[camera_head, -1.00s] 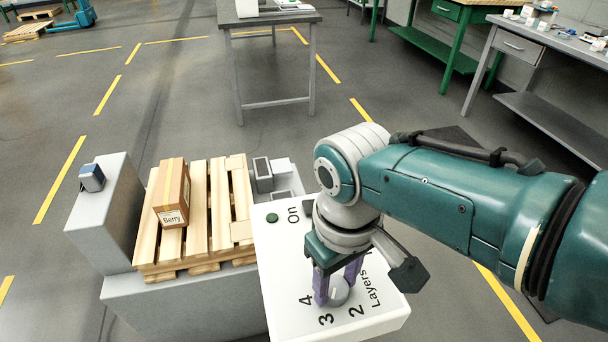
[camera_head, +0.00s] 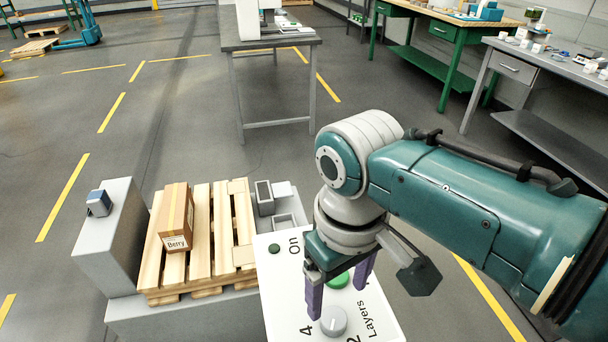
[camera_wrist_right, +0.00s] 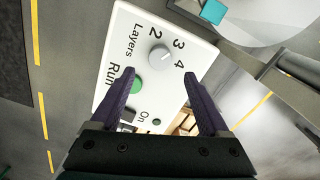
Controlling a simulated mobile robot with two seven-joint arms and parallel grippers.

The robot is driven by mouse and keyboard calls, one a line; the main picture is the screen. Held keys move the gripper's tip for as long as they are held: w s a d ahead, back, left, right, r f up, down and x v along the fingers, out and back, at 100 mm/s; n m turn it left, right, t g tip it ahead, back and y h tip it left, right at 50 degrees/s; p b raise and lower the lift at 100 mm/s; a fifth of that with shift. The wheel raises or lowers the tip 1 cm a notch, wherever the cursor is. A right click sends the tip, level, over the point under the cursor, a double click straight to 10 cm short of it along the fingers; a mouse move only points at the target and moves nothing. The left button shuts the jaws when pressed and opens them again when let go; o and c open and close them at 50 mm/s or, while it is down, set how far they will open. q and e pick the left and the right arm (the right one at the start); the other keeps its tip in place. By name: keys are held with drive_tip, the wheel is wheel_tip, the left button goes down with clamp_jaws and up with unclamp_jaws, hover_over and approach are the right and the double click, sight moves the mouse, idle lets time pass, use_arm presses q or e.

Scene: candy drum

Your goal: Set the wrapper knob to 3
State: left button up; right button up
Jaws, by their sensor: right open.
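The wrapper's white control panel (camera_head: 285,300) carries a round grey knob (camera_head: 333,321) labelled Layers. In the right wrist view the knob (camera_wrist_right: 160,56) has the numbers 2, 3 and 4 around it, and its mark seems to face the 3, though it is small. My right gripper (camera_head: 340,285) is open and empty above the panel, its purple fingers apart from the knob. In the wrist view the knob lies beyond the fingertips (camera_wrist_right: 158,74). My left gripper is out of view.
A green button (camera_head: 338,280) sits beside the knob, partly behind my right gripper, and a dark green On light (camera_head: 274,249) is farther back. A pallet (camera_head: 200,235) with a Berry box (camera_head: 175,217) stands left of the panel. A grey table (camera_head: 270,45) is behind.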

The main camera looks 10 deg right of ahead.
wheel_tip(320, 180, up, 3)
drive_tip(key=shift+f, duration=0.1)
drive_tip(key=shift+s, duration=0.15)
idle(0.3)
drive_tip(key=s+d+r+m+t, duration=0.15)
drive_tip(key=s+d+r, duration=0.25)
drive_tip(key=s, duration=0.4)
drive_tip(key=s+d+r+m+t, duration=0.15)
drive_tip(key=s+d+r, duration=0.3)
drive_tip(key=s, duration=0.45)
wheel_tip(320, 180, up, 33)
drive_tip(key=p, duration=3.4)
drive_tip(key=shift+w+a+r+n+t, duration=0.15)
drive_tip(key=shift+w+n+t, duration=0.15)
drive_tip(key=shift+w+n, duration=0.1)
